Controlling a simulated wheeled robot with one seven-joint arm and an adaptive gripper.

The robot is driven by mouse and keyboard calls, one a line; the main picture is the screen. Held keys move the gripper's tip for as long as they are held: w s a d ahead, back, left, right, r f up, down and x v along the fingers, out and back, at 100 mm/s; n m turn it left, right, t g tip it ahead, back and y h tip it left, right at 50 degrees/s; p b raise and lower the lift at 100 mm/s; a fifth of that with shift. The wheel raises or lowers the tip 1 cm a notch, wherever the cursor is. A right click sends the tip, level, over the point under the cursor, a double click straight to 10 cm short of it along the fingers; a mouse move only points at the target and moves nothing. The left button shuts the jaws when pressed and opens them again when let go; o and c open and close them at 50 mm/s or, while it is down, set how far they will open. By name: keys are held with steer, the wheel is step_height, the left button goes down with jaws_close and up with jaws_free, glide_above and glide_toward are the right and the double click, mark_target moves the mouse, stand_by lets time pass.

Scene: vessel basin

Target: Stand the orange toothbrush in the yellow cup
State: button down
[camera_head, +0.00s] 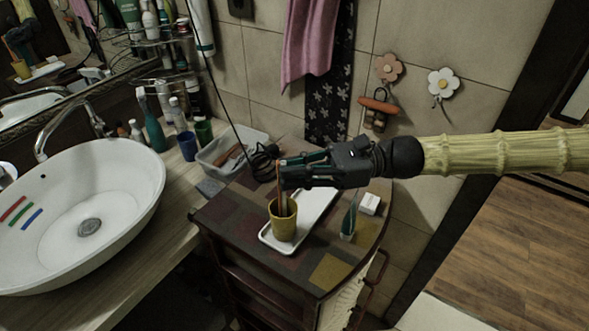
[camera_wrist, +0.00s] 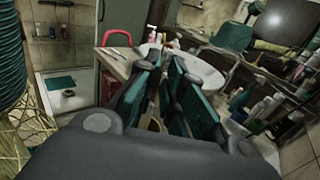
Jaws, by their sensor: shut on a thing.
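The yellow cup (camera_head: 283,228) stands upright on a white tray (camera_head: 315,212) on the small cabinet. My gripper (camera_head: 282,172) is just above the cup, reaching in from the right. It is shut on the thin orange toothbrush (camera_head: 280,197), which hangs nearly upright. The toothbrush's lower part overlaps the cup's mouth and appears to be inside; whether it touches the bottom is hidden. In the wrist view the fingers (camera_wrist: 163,100) fill the middle, and a bit of the yellow cup (camera_wrist: 155,125) shows between them.
A teal-and-white item (camera_head: 349,221) and a white box (camera_head: 369,203) stand right of the tray. A grey bin (camera_head: 228,150) and dark cable (camera_head: 264,160) lie behind. The white basin (camera_head: 80,215) is at left, with red, green and blue strips inside. Bottles and cups line the wall.

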steer(key=c, duration=1.5)
jaws_free()
steer(key=shift+o, duration=0.2)
steer(key=w+d, duration=0.2)
steer(key=d, duration=1)
steer(key=shift+s, duration=0.1)
